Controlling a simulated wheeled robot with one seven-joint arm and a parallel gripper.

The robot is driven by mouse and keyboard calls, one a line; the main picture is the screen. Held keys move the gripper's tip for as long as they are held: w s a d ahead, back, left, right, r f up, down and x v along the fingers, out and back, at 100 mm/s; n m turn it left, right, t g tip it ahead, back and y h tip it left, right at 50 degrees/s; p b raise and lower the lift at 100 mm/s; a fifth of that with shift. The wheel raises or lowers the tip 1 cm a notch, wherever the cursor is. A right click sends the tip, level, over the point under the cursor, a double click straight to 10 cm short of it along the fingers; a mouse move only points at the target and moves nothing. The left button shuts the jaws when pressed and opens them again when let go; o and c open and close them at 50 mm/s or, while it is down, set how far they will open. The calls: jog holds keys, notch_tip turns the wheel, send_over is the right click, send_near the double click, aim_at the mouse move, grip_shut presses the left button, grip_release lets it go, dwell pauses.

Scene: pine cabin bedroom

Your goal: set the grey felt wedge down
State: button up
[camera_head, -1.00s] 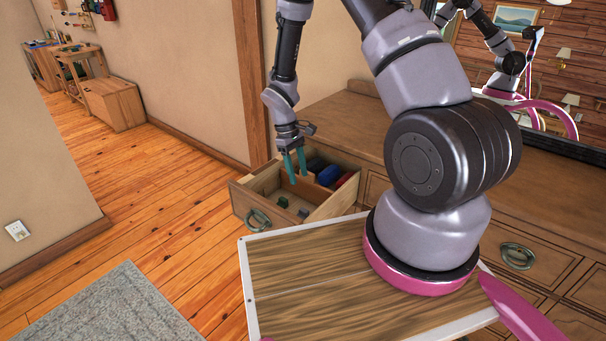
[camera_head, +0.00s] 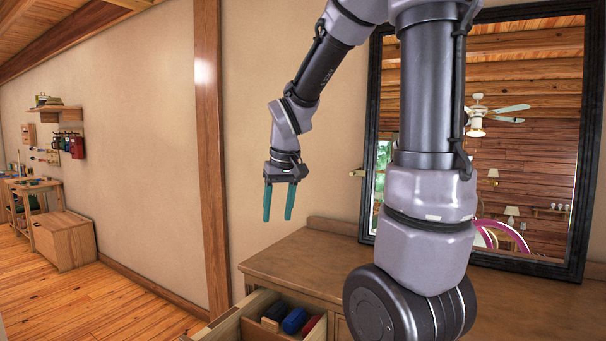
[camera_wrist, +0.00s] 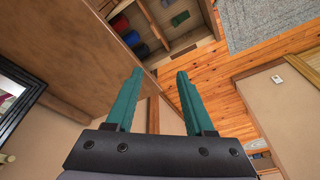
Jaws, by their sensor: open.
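My gripper (camera_head: 278,214) is open, with its two teal fingers pointing down and nothing between them. It hangs in the air above the open drawer (camera_head: 228,328), well clear of it. The wrist view shows the same empty fingers (camera_wrist: 158,76). The head view cuts off most of the drawer's inside.
A divided-off part of the drawer holds a blue item (camera_head: 294,320) and a red item (camera_head: 312,327). The wooden dresser top (camera_head: 315,262) is bare where it shows. A dark-framed mirror (camera_head: 374,130) stands behind my arm. A wooden post (camera_head: 209,150) rises at left.

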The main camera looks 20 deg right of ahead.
jog(key=s+r+m+t+y, duration=0.1)
jog(key=s+r+m+t, duration=0.3)
jog(key=s+r, duration=0.7)
jog(key=shift+s+d, duration=0.45)
jog(key=shift+s, duration=0.65)
